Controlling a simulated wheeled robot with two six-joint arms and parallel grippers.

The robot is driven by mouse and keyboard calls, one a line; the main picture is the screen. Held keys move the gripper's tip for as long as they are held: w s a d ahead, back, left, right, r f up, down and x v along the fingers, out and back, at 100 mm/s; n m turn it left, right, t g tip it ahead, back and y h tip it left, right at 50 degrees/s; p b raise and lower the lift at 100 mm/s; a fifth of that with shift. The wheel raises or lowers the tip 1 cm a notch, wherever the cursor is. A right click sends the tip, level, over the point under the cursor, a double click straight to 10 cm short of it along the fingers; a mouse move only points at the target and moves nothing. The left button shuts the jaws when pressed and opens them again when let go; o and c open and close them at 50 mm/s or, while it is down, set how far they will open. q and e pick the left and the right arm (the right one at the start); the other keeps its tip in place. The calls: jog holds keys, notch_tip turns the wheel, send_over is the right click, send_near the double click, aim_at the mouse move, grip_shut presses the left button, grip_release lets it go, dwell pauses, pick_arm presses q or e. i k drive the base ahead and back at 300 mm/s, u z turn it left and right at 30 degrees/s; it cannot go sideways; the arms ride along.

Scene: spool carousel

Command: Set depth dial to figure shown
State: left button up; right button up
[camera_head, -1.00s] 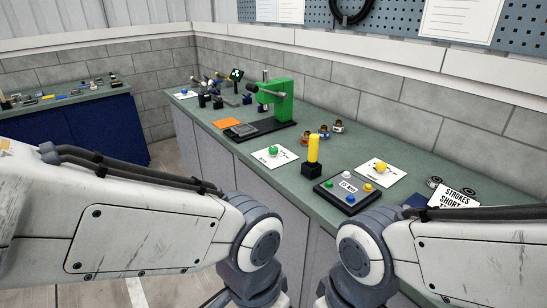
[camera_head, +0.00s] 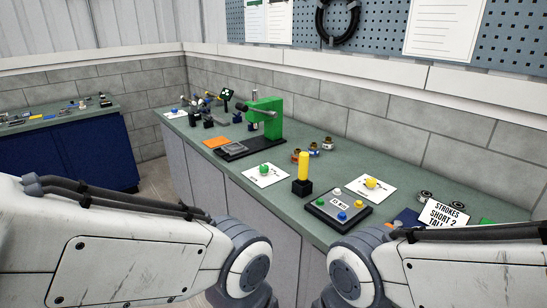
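A white plate with a green knob (camera_head: 264,169) lies on the green bench. A second white plate with a yellow knob (camera_head: 371,183) lies farther right. A small blue knob (camera_head: 173,111) sits on a white plate at the far left end. Their markings are too small to read, so I cannot tell which is the depth dial. A white sign (camera_head: 441,214) at right reads "STROKES SHORT 2" and "TALL", its lower part hidden by my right arm. A green press (camera_head: 265,117) stands on a black base. Both my grippers are out of view; only my arm links show.
A dark button box (camera_head: 318,212) and a yellow post on a black block (camera_head: 303,168) stand near the bench's front edge. Several small brass-coloured parts (camera_head: 314,149) lie behind. A block wall backs the bench. A blue cabinet (camera_head: 85,155) stands at left.

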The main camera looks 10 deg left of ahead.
aim_at(263, 169)
jog(key=k, duration=0.35)
jog(key=u, duration=0.95)
jog(key=i, duration=1.7)
jog(key=z, duration=0.9)
jog(key=i, duration=0.45)
jog(key=z, duration=0.35)
